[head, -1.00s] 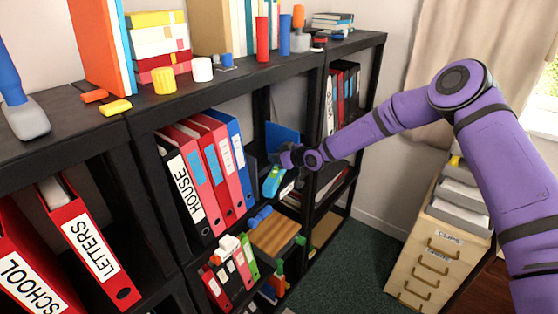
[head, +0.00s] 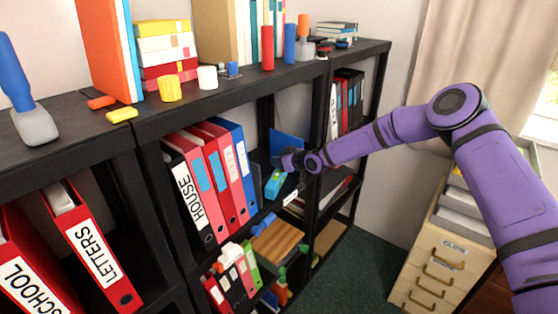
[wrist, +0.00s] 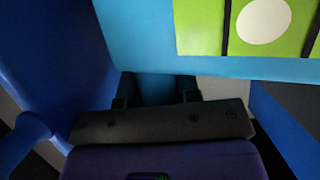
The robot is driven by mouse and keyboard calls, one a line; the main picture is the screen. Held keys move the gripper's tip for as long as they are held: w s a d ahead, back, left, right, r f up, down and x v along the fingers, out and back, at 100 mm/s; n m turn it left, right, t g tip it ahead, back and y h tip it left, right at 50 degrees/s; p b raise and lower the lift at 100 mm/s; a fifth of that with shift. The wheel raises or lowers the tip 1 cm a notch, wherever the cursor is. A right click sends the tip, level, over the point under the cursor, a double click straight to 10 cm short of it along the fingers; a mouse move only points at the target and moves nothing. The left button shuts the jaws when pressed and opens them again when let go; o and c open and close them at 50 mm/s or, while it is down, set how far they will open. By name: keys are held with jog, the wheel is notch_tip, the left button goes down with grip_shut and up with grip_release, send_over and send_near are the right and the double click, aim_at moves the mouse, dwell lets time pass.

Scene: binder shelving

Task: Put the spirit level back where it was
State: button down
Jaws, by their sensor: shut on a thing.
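The spirit level (head: 275,184) is light blue with a green patch. It is in my gripper (head: 291,161), inside the middle bay of the black shelving, right of the row of binders. In the wrist view the level (wrist: 200,68) fills the upper part, with its green vial, dark lines and white bubble close up. My gripper's fingers (wrist: 155,92) are shut on the level's blue body. I cannot tell whether the level touches the shelf board.
A blue panel-like thing (head: 286,146) stands behind my gripper. Upright red and blue binders (head: 222,175) stand close on the left, and a black shelf upright (head: 318,140) on the right. A wooden board (head: 277,241) lies below. A drawer cabinet (head: 441,255) stands at right.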

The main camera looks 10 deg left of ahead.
jog(key=shift+f, duration=0.55)
jog(key=shift+c, duration=0.9)
grip_release()
jog(key=shift+d, duration=0.1)
jog(key=v, duration=1.3)
jog(key=shift+s+d+r, duration=0.2)
jog(key=shift+s, duration=0.05)
dwell(0.4)
